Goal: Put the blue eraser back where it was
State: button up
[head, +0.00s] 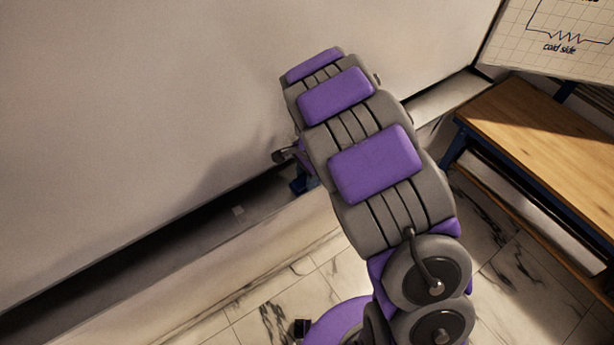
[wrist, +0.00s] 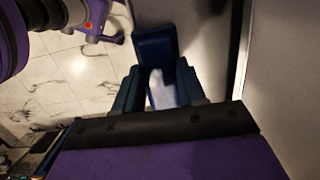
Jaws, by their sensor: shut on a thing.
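In the wrist view, my gripper (wrist: 158,92) has dark blue fingers either side of a blue block with a whitish patch, which looks like the blue eraser (wrist: 154,45). The gripper is shut on it. The eraser's far end sticks out past the fingertips, above the marble floor and close to a pale vertical surface on the right. In the head view, my arm hides most of the gripper. Only a small dark blue bit shows at the arm's left edge, and I cannot tell whether it is finger or eraser.
A large pale panel (head: 150,100) fills the left of the head view, with a dark gap and a pale ledge (head: 200,265) below it. A wooden bench (head: 545,135) stands at right. A whiteboard (head: 560,30) reading "cold side" is above it. Marble floor (head: 520,290) is open between.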

aim_at(299, 178)
jog(key=o, duration=0.6)
jog(key=shift+s+a+f, duration=0.3)
jog(key=shift+a+f, duration=0.05)
jog(key=shift+f, duration=0.1)
jog(key=o, duration=0.4)
jog(key=shift+s+a+f, duration=0.15)
jog(key=shift+s+a, duration=0.1)
jog(key=shift+a, duration=0.5)
jog(key=shift+s+d+f, duration=0.1)
jog(key=shift+s+d, duration=0.1)
jog(key=shift+d, duration=0.1)
jog(key=r, duration=0.1)
jog(key=w+r, duration=0.2)
jog(key=r, duration=0.1)
jog(key=shift+r, duration=0.1)
jog(key=shift+d+r, duration=0.15)
jog(key=shift+r, duration=1.25)
jog(key=shift+d+r, duration=0.15)
jog(key=shift+r, duration=1.3)
jog(key=shift+d+r, duration=0.15)
jog(key=shift+r, duration=1.25)
